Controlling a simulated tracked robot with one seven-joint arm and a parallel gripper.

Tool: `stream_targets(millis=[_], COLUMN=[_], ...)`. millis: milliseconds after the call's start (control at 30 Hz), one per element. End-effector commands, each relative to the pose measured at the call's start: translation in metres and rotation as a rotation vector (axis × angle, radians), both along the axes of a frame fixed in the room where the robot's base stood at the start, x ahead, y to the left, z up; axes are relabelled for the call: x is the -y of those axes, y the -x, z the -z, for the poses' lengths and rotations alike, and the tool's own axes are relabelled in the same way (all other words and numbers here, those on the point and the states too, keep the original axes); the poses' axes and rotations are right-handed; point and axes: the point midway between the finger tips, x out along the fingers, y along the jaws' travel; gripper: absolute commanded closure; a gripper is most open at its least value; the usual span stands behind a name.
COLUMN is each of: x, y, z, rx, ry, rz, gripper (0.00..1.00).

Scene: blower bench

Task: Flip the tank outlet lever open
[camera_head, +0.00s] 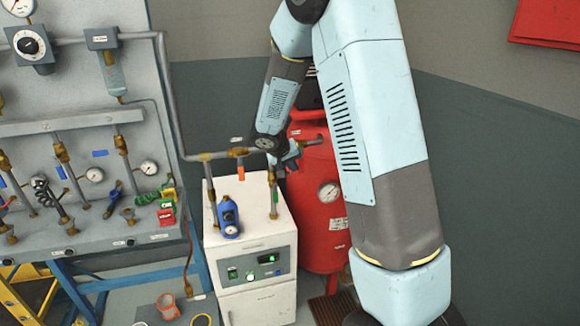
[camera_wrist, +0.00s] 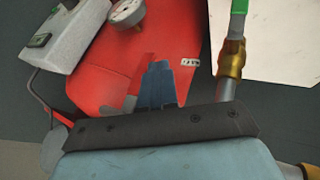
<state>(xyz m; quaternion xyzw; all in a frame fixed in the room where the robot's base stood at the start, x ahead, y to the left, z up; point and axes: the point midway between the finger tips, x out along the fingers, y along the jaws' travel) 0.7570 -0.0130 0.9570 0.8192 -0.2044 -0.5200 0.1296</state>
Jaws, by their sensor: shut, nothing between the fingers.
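The red tank (camera_head: 325,222) stands behind and to the right of a white cabinet, and its red body (camera_wrist: 180,35) fills the middle of the wrist view. A green lever (camera_wrist: 238,20) sits on a brass valve fitting (camera_wrist: 231,64) on a grey pipe, upper right in the wrist view. The lever lies roughly in line with the pipe. My gripper (camera_wrist: 158,80) is shut and empty, its blue fingers over the red tank and apart from the lever, to its left. In the head view my gripper (camera_head: 292,158) is small, beside the tank's top, and partly hides the piping there.
The white cabinet (camera_head: 255,245) carries pipes, an orange handle (camera_head: 240,173) and a blue device (camera_head: 229,217). A gauge (camera_head: 329,192) sits on the tank's front. A panel with pipes, valves and gauges (camera_head: 93,174) stands left.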

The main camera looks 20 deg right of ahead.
Motion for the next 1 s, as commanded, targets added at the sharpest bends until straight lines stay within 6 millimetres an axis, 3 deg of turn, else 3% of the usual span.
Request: stream_targets(millis=[367,1000], x=[0.001,0.015], y=[0.000,0.000], z=[0.002,0.010], rx=[-0.002,-0.003], ry=[0.039,0.451], rz=[-0.002,-0.003], gripper=[1.00,1.00])
